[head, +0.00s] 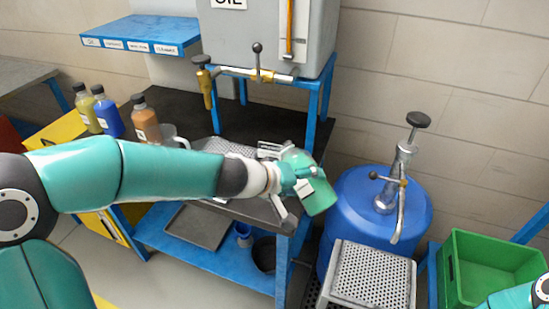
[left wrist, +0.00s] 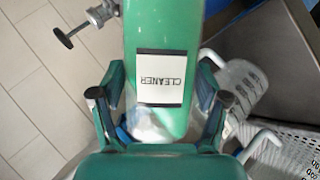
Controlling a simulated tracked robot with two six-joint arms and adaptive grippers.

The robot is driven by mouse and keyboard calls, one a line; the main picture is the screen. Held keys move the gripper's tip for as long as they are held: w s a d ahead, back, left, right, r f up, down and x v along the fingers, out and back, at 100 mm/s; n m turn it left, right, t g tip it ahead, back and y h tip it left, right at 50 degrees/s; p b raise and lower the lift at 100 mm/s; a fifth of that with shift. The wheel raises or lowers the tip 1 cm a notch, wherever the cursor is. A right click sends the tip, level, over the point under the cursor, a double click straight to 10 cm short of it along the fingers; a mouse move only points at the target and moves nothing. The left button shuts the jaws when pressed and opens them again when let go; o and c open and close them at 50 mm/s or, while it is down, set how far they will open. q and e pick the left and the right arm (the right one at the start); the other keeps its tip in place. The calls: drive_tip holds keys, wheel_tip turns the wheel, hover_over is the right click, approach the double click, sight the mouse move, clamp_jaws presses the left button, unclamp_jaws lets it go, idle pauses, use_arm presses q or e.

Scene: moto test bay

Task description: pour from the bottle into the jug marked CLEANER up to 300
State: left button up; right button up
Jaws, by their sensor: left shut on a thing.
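A green bottle labelled CLEANER (head: 318,194) is held out past the bench's right corner. It also fills the middle of the left wrist view (left wrist: 161,35), with its label upside down there. My left gripper (head: 298,182) is shut on it, a finger on each side. The bottle looks tilted in the head view; its mouth and liquid level cannot be made out. A clear jug (left wrist: 246,84) with a white handle stands close beside it in the left wrist view. No jug marking or level is readable. My right gripper is out of view; only part of that arm shows.
Several capped bottles, including a brown one (head: 145,122), stand at the bench's left. A grey oil tank (head: 262,40) with brass taps stands behind. A blue drum (head: 350,212) with a pump, a perforated stand (head: 368,276) and a green crate (head: 490,245) are at right.

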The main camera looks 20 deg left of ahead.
use_arm(q)
drive_tip(key=shift+d+r+n+h+p, duration=0.1)
drive_tip(key=shift+n+h+p, duration=0.2)
idle(0.5)
drive_tip(key=shift+d+r+n+g+h+p, duration=0.1)
drive_tip(key=shift+r+n+g+h+p, duration=0.35)
drive_tip(key=shift+r+p, duration=0.45)
idle(0.6)
drive_tip(key=shift+w+a+r+n+g+h+p, duration=0.25)
drive_tip(key=shift+a+r+n+h+p, duration=0.3)
drive_tip(key=shift+p, duration=0.7)
idle(2.5)
idle(2.0)
